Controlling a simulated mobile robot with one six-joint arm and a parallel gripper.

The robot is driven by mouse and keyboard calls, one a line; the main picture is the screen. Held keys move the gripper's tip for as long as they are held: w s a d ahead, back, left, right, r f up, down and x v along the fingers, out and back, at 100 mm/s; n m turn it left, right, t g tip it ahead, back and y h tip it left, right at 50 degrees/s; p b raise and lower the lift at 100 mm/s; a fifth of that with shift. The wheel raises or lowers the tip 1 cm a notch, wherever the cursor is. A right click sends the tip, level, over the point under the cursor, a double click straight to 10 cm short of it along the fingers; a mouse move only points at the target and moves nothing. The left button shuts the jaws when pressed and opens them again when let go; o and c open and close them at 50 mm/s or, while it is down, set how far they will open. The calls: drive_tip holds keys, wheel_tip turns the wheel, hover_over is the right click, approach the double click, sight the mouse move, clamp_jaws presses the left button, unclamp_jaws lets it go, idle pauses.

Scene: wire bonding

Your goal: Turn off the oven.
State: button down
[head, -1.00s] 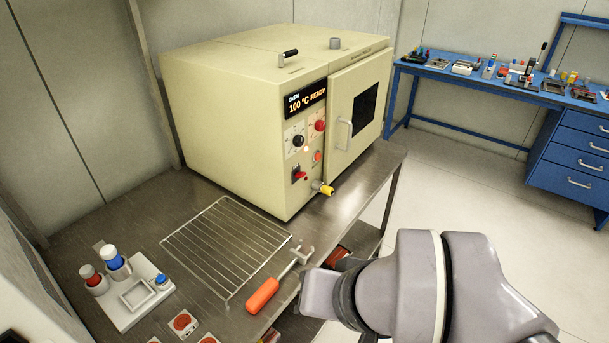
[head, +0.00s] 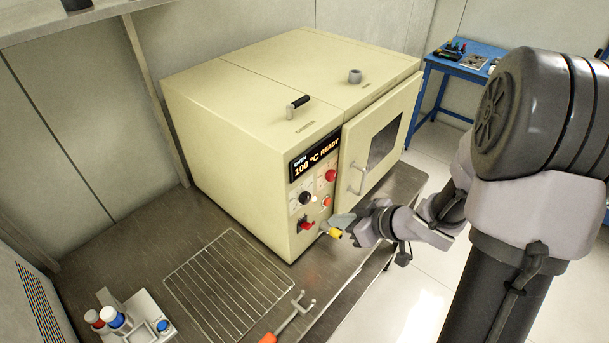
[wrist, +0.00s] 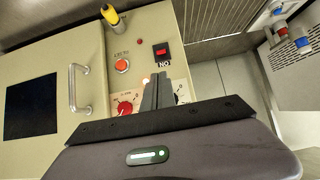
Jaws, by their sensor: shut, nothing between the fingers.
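The cream oven (head: 235,130) stands on the steel bench, its display (head: 315,158) reading "100 °C READY". A red switch in a black frame (head: 306,224) sits low on its front panel. The wrist view shows this switch (wrist: 161,50) lit red, with an upside-down "ON" label beside it. My gripper (head: 335,219) is in front of the panel, right of the switch in the head view. In the wrist view its shut, empty fingers (wrist: 157,95) point at the panel and hide part of the knobs. I cannot tell whether the fingertips touch the panel.
A wire rack (head: 228,280) and an orange-handled tool (head: 290,318) lie on the bench in front.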

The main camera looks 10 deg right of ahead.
sight(306, 226)
drive_tip(key=shift+s+a, duration=0.2)
drive_tip(key=shift+s, duration=0.05)
drive_tip(key=shift+b+x, duration=2.2)
drive_tip(key=shift+x, duration=2.9)
drive_tip(key=shift+d, duration=0.1)
